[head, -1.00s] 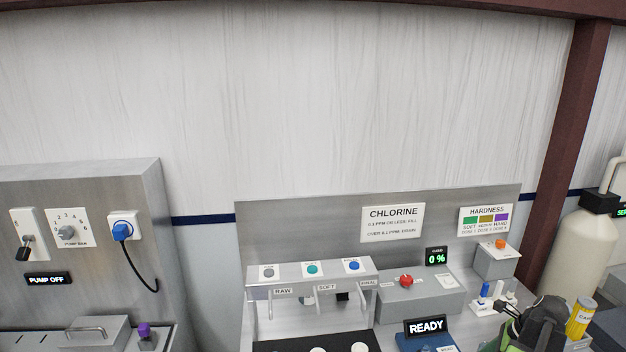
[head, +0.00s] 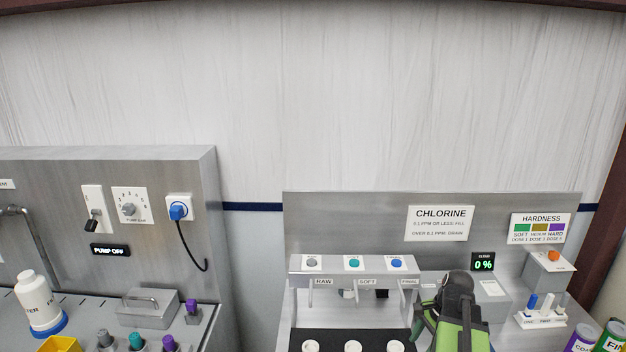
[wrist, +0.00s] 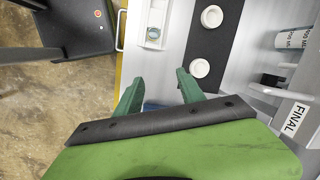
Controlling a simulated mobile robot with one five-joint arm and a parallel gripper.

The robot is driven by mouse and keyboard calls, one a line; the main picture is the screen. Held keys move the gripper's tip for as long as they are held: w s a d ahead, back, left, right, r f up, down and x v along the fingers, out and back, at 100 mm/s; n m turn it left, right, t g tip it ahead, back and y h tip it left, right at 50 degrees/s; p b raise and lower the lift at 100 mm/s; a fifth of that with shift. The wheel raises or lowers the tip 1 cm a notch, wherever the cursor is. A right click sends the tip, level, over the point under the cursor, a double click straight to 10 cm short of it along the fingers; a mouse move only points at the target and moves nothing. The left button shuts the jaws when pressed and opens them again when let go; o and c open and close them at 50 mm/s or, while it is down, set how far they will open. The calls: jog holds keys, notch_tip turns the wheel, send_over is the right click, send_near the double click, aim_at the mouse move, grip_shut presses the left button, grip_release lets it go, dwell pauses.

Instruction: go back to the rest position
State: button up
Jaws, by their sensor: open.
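My gripper shows in the wrist view (wrist: 160,92) with its two green fingers apart and nothing held between them. It is above the bench, beside a dark strip (wrist: 205,45) with white round pads. A small bluish patch shows just beyond the jaw bar, between the fingers; I cannot tell what it is.
The chlorine bench holds a tap rack (head: 347,265) with raw, soft and final buttons. A hardness stand with an orange button (head: 553,256) is at right, near cans (head: 611,338). At left are the pump panel (head: 60,180), a white bottle (head: 37,300) and a metal box (head: 148,308).

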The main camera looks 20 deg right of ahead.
jog(key=w+a+n+h, duration=0.1)
jog(key=w+a+n, duration=0.5)
jog(key=a, duration=1)
jog(key=w+a+n+h, duration=0.1)
jog(key=w+a+n, duration=0.1)
jog(key=a+n, duration=1.2)
jog(key=f+m+b, duration=0.1)
jog(key=f+b, duration=0.3)
jog(key=s+a+f+m+g+b, duration=0.1)
jog(key=f+b, duration=0.4)
jog(key=s+a+f+m+b, duration=0.1)
jog(key=f+b, duration=0.3)
jog(key=f, duration=0.1)
jog(key=shift+a+g, duration=0.2)
jog(key=shift+g, duration=0.1)
jog(key=shift+s+f+b, duration=0.1)
jog(key=shift+f+b, duration=0.1)
jog(key=shift+b, duration=0.25)
jog(key=shift+r, duration=0.2)
